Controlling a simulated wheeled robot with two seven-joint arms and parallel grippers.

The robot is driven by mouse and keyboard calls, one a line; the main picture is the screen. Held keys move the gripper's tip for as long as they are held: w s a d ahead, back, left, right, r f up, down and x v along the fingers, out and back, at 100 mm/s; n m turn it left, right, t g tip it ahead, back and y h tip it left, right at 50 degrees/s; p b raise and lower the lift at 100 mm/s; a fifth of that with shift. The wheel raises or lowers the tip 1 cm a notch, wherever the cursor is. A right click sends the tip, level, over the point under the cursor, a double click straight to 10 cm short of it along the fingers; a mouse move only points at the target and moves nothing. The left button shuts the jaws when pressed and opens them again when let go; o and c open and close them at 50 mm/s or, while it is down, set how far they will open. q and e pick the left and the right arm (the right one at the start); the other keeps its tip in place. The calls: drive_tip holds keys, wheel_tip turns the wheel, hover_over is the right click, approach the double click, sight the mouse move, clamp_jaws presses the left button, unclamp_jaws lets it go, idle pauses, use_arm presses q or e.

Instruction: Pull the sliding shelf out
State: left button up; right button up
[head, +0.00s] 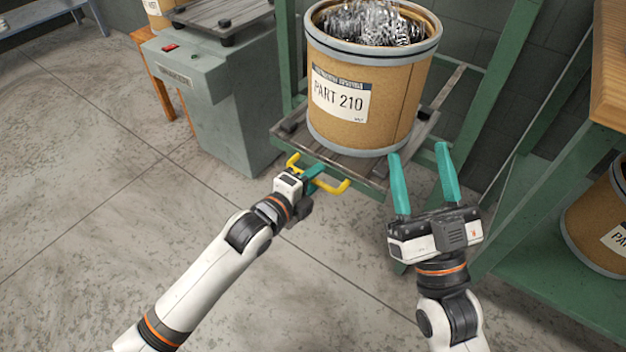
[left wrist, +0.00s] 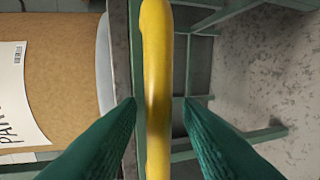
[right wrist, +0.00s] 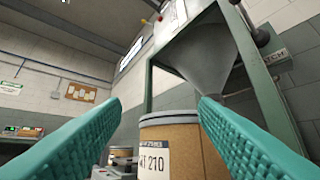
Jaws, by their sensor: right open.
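The sliding shelf (head: 373,172) is a low slatted platform in the green frame, with a yellow bar handle (head: 331,187) on its front. A brown drum (head: 386,107) labelled PART 210, full of metal coils, stands on it. My left gripper (head: 312,178) is at the handle. In the left wrist view the yellow handle (left wrist: 158,90) runs between its two teal fingers, with a narrow gap showing on each side. My right gripper (head: 420,160) is open and empty, fingers raised, just right of the drum and shelf front. The drum also shows in the right wrist view (right wrist: 168,150).
A grey-green machine cabinet (head: 205,100) stands left of the shelf. A green bench frame (head: 560,300) with another drum (head: 605,215) is at the right. A metal hopper (right wrist: 205,55) hangs above the drum. The floor at front left is clear.

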use_arm(q)
drive_tip(key=shift+d, duration=0.1)
clamp_jaws()
